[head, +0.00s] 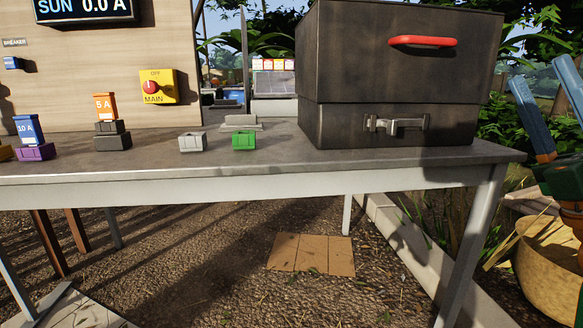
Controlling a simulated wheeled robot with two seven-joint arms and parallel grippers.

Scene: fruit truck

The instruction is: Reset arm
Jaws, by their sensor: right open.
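My right gripper (540,74) is at the far right edge of the head view, with two blue fingers pointing up and spread apart. It is empty and stands to the right of the table (240,177), clear of the tabletop. Part of its hand and arm is cut off by the picture edge. My left gripper is not in view.
A dark metal box (385,75) with a red handle (422,42) stands on the table's right end. Several small blocks, including a green one (244,141), line the left and middle. A yellow switch (158,87) is on the panel. A tan pot (548,268) stands below my right gripper.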

